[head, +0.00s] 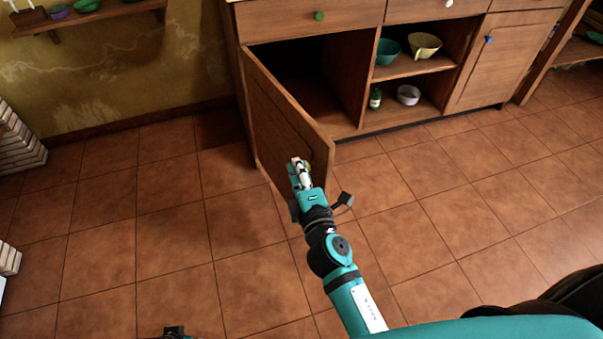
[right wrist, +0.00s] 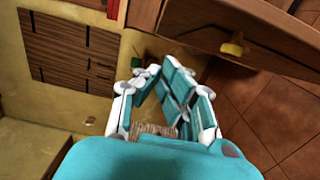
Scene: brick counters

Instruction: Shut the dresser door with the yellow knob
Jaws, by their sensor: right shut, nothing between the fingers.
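The dresser door (head: 285,118) stands wide open, hinged at the left of its dark compartment (head: 300,85) and swung out toward me. Its yellow knob (head: 309,167) is mostly hidden behind my right gripper in the head view. The knob shows clearly in the right wrist view (right wrist: 232,45), on the door panel (right wrist: 255,40). My right gripper (head: 298,163) is shut and empty, close to the door's free edge on the knob side. I cannot tell whether it touches the door. My left gripper's fingers are not in view.
Drawers with a green knob (head: 318,16) and a white knob (head: 448,3) are above. Open shelves (head: 405,68) hold bowls and a jar. A shut door with a blue knob (head: 489,39) is at the right. The tiled floor (head: 170,230) is clear.

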